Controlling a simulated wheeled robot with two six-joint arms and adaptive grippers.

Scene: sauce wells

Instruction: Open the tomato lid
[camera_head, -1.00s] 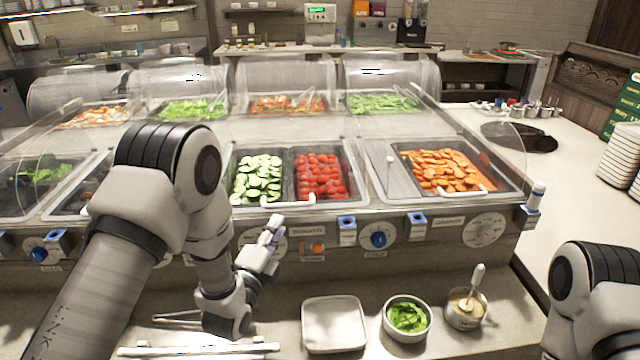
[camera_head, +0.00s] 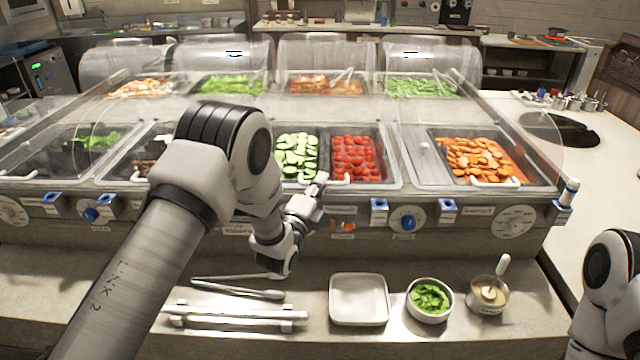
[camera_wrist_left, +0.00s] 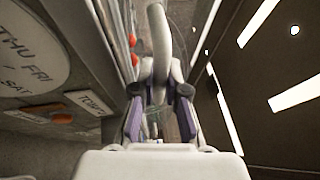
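The tomatoes (camera_head: 356,158) lie in a pan beside the sliced cucumbers (camera_head: 296,150), under clear covering. A white lid handle (camera_head: 346,180) runs along the front edge there; its left part is hidden by my gripper. My left gripper (camera_head: 320,182) is at this handle. In the left wrist view the handle (camera_wrist_left: 158,45) passes between the two fingertips of the left gripper (camera_wrist_left: 160,78), which look spread around it with a small gap. Of my right arm only a link shows at the right edge; its gripper is out of view.
A white square plate (camera_head: 358,320), a bowl of greens (camera_head: 430,314) and a sauce cup (camera_head: 488,308) stand on the front counter. Tongs (camera_head: 238,288) lie left of them. A carrot pan (camera_head: 478,160) is to the right. A clear curved guard (camera_head: 540,140) stands at the right end.

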